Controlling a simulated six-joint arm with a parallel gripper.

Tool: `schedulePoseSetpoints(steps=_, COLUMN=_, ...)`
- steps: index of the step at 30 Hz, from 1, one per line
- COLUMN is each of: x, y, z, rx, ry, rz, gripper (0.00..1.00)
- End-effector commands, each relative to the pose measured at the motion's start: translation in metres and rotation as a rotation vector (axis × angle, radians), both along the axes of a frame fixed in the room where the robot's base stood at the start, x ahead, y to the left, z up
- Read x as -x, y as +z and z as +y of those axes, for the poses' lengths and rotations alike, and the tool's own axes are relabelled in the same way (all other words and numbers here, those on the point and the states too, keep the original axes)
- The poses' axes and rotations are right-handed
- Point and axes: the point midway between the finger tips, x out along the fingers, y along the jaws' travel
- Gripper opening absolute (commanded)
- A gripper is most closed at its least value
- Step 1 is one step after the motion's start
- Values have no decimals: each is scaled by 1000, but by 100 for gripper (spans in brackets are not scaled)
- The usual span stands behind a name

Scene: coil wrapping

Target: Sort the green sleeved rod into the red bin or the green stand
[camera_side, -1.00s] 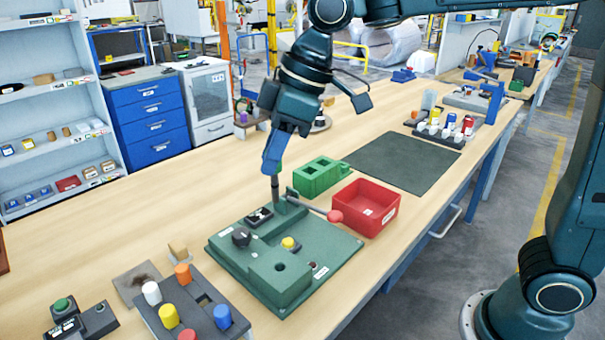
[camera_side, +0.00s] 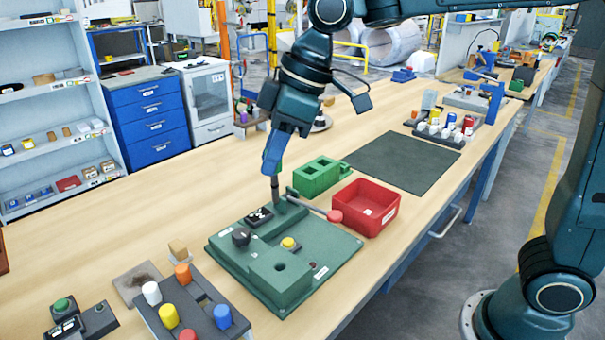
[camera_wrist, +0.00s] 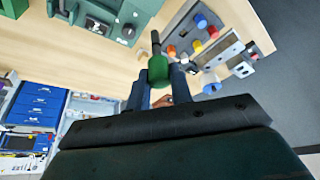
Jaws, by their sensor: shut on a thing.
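My gripper (camera_side: 271,160) is shut on the green sleeved rod (camera_side: 275,190), which hangs upright with its dark end down. In the wrist view, the green sleeve (camera_wrist: 158,70) shows between the fingertips and the dark rod end sticks out beyond it. In the side view, the fingers cover most of the sleeve. The rod's lower end appears near the back corner of the green fixture; I cannot tell whether it touches. The green stand (camera_side: 318,178), a block with square openings, is just right of the rod. The open red bin (camera_side: 365,210) is further right.
The green fixture (camera_side: 330,250) has a red-knobbed lever (camera_side: 334,216) reaching toward the bin. A grey rack with coloured pegs (camera_side: 197,308) stands at the front. A dark mat (camera_side: 405,163) lies clear behind the bin. The table's left side is bare.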

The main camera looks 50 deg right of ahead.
Motion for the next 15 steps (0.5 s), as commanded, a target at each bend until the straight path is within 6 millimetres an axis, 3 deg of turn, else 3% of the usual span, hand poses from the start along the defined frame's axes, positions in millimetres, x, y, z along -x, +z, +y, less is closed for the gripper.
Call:
schedulePoseSetpoints(steps=8, x=-4, y=-3, z=-7, rx=0, ry=-2, rz=1, gripper=0)
schedulePoseSetpoints(steps=15, x=-16, y=-17, z=-35, rx=0, ry=-4, rz=2, gripper=0)
